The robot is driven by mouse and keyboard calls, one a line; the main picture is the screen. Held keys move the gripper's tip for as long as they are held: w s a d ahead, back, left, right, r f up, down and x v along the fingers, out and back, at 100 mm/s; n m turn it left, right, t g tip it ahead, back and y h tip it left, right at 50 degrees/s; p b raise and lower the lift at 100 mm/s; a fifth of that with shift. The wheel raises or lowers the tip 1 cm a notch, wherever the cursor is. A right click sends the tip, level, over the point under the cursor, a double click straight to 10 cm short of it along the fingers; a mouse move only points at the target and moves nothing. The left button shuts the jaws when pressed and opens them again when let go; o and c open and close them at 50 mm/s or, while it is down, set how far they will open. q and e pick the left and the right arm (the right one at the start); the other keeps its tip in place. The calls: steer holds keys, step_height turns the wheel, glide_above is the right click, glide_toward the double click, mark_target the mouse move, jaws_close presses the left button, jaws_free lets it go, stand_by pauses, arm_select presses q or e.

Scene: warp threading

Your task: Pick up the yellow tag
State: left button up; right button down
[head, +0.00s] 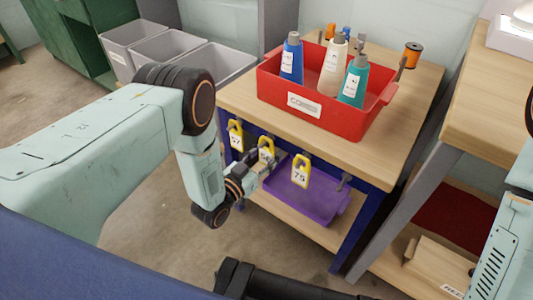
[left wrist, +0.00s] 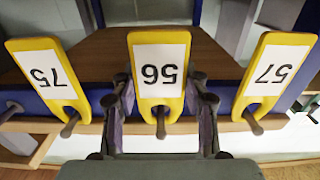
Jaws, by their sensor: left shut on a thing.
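Several yellow tags with white number labels hang on pegs along the front edge of a wooden cart. The tag marked 56 (head: 266,143) is in the middle, with the tag 57 (head: 235,136) to its left and the tag 75 (head: 301,171) to its right in the head view. My left gripper (head: 261,162) is at the middle tag and partly covers its lower part. In the left wrist view the tag 56 (left wrist: 160,60) appears upside down between the fingers of my left gripper (left wrist: 161,92), which is shut on it. Its peg still passes through its hole.
A red bin (head: 345,127) with several bottles stands on the cart top (head: 240,97). A purple tray (head: 315,207) lies on the lower shelf, below the tags. Another wooden table (head: 480,110) stands close on the right. Grey bins (head: 215,62) stand behind on the left.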

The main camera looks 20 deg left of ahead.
arm_select(q)
steer(key=shift+r+p, duration=0.4)
steer(key=shift+p, duration=0.2)
steer(key=p+v, duration=0.7)
steer(key=v, duration=1.1)
steer(key=shift+p, duration=0.3)
steer(key=shift+w, duration=0.1)
